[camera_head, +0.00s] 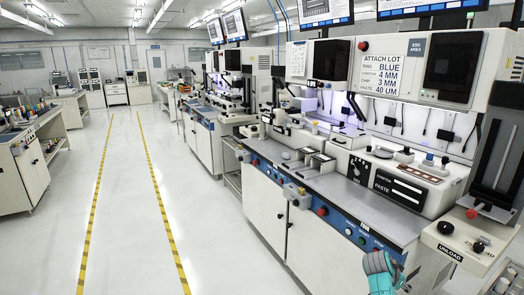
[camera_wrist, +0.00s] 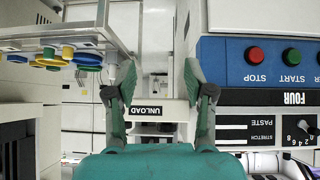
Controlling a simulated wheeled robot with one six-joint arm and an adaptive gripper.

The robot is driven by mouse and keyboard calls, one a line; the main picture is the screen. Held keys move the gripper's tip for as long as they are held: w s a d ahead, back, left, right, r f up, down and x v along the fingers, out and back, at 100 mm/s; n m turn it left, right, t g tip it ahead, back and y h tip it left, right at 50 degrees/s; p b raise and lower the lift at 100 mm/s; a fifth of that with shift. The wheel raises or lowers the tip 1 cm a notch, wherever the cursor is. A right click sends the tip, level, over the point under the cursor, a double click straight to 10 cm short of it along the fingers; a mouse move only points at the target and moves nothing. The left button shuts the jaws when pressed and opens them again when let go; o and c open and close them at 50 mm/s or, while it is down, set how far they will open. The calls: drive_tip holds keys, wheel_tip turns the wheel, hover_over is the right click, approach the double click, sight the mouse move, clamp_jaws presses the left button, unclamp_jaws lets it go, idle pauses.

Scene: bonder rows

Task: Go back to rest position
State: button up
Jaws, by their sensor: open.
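My gripper (camera_wrist: 158,90) is open in the wrist view, its two dark green fingers spread apart with nothing between them. Behind the gap is a pale machine part with an UNLOAD label (camera_wrist: 147,112).
A bonder with an ATTACH LOT sign (camera_head: 390,72) stands at right. In the wrist view, a STOP button (camera_wrist: 255,56) is right of the fingers and a rack with coloured discs (camera_wrist: 52,50) left. A clear white aisle (camera_head: 130,210) has yellow-black floor lines.

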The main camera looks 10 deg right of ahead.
drive_tip(key=s+a+f+n+t+y, duration=0.3)
drive_tip(key=s+a+f+n+t, duration=0.25)
drive_tip(key=s+a+f, duration=1.25)
drive_tip(key=s+a+n+t+y, duration=0.1)
drive_tip(key=s+a+n+y, duration=0.15)
drive_tip(key=s+a, duration=0.6)
drive_tip(key=s+a+r+n+t, duration=0.1)
drive_tip(key=s+a+r, duration=0.15)
drive_tip(key=s, duration=0.35)
drive_tip(key=s+a+r+n+t+y, duration=0.1)
drive_tip(key=s+a+r, duration=0.15)
drive_tip(key=s, duration=0.35)
drive_tip(key=s+a+r+n+t, duration=0.1)
drive_tip(key=s+a+r+n, duration=0.1)
drive_tip(key=s+r, duration=0.3)
drive_tip(key=s+a+r+n+t+y, duration=0.1)
drive_tip(key=s+a+r+t+y, duration=0.1)
drive_tip(key=s+r, duration=1)
wheel_tip(320, 180, up, 4)
drive_tip(key=shift+s+a+r, duration=0.1)
drive_tip(key=shift+s+a, duration=0.1)
drive_tip(key=shift+s, duration=0.15)
drive_tip(key=shift+t, duration=0.25)
